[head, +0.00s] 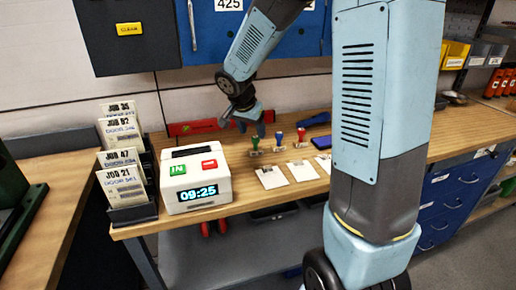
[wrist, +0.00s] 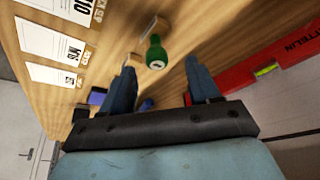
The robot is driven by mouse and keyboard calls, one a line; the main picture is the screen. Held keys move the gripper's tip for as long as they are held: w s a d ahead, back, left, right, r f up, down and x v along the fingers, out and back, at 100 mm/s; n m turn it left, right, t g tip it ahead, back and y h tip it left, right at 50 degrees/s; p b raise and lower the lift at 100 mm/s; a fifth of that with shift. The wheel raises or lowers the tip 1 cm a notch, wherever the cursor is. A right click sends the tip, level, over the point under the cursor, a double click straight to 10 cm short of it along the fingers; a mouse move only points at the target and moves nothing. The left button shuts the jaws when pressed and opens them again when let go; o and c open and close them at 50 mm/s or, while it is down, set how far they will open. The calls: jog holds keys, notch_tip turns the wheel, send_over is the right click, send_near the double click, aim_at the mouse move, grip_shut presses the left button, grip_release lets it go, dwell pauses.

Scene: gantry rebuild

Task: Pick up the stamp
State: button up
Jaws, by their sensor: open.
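Three stamps stand in a row on the wooden bench: one with a green handle (head: 255,143), one with a blue handle (head: 279,138) and one with a red handle (head: 301,134). My gripper (head: 242,121) is open above the bench, close to the green-handled stamp. In the wrist view the green stamp (wrist: 156,54) shows just ahead of the gap between my open fingers (wrist: 160,78), apart from them. Nothing shows held. The other stamps are mostly hidden behind my gripper in the wrist view.
White cards (head: 271,177) lie in front of the stamps. A white time clock (head: 195,180) and card racks (head: 133,214) stand to the left. A red spirit level (head: 190,127) lies along the wall behind, and it also shows in the wrist view (wrist: 274,70).

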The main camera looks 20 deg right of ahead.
aim_at(255, 137)
jog(key=shift+x, duration=2.6)
jog(key=shift+s+d, duration=0.1)
jog(key=shift+s, duration=0.05)
grip_shut()
jog(key=shift+r, duration=0.1)
